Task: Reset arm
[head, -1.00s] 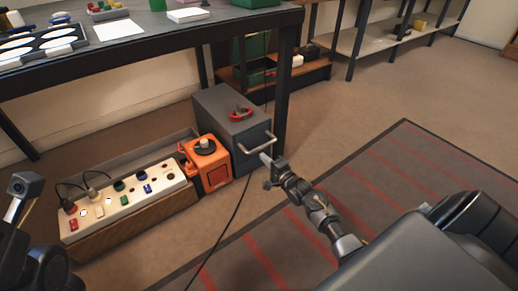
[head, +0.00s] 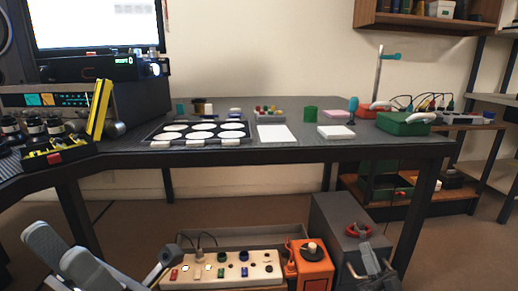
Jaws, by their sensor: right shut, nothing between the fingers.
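My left gripper (head: 58,250) is at the lower left, close to the camera. Its two grey fingers look spread apart with nothing between them, in front of the bench. My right gripper (head: 366,262) is low at the right, in front of the grey cabinet (head: 330,215). Its fingers are shut and empty. It overlaps the cabinet's front in the picture; I cannot tell whether it touches the handle there. A red ring-shaped item (head: 358,230) sits on top of the cabinet.
A dark workbench (head: 290,152) spans the view, holding a tray of white discs (head: 205,131), white sheets and a green box (head: 405,124). Beneath it stand a white panel (head: 262,270) with coloured parts and an orange box (head: 312,264). A monitor (head: 95,22) stands at the back left.

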